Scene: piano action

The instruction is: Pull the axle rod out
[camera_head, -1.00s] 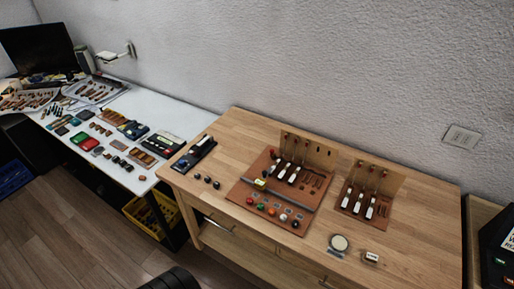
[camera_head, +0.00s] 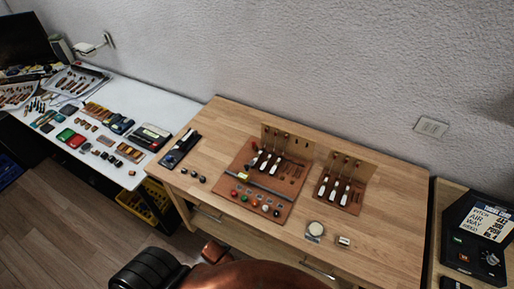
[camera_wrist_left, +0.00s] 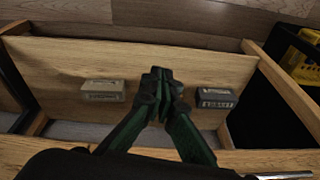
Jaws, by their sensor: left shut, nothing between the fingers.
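A brown piano action board (camera_head: 238,193) lies on the wooden table, with white-tipped hammers (camera_head: 265,160) along its upright back panel. A thin grey rod (camera_head: 268,189) runs slantwise across this board, with a yellowish piece (camera_head: 243,176) near its left end. I cannot tell for sure that it is the axle rod. A second, smaller board (camera_head: 352,207) with similar hammers stands to its right. My left gripper (camera_wrist_left: 162,78) shows in the left wrist view, shut and empty, above a wooden surface away from the boards. My right gripper is not in view.
In the left wrist view, two small labelled blocks (camera_wrist_left: 103,91) (camera_wrist_left: 215,98) lie either side of the fingers. A round pale dish (camera_head: 315,229) and small box (camera_head: 343,241) sit at the table's front. A white table (camera_head: 70,160) with many parts stands left.

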